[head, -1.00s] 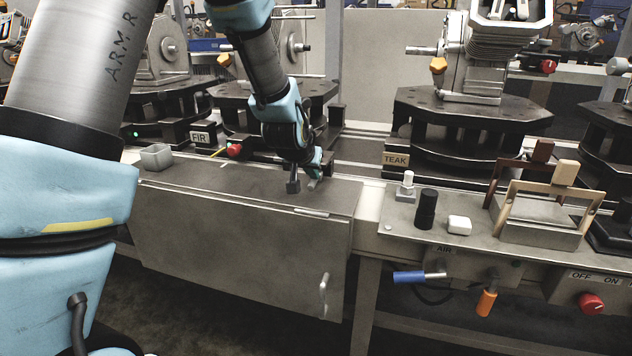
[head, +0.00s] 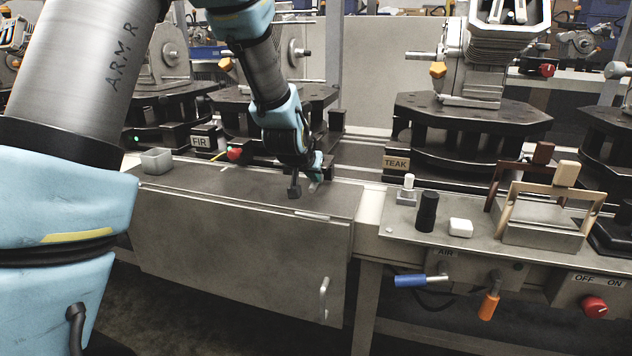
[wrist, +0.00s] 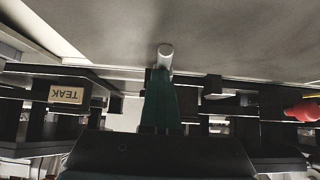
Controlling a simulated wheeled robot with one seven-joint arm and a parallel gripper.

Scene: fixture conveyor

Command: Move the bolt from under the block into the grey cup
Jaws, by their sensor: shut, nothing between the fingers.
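The grey cup (head: 156,161) stands open at the left end of the grey cabinet top. A small dark block (head: 294,191) with a narrow upper part stands near the top's right end. My gripper (head: 316,176) is low over the top, just right of the block, pointing down. In the wrist view its teal fingers (wrist: 162,80) are shut and empty. A pale, round-ended piece (wrist: 166,53), probably the bolt, shows right at the fingertips; I cannot tell whether they touch. It also shows as a small pale piece below the gripper in the head view (head: 314,187).
The cabinet top (head: 230,185) is clear between cup and block. Black fixtures line the back.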

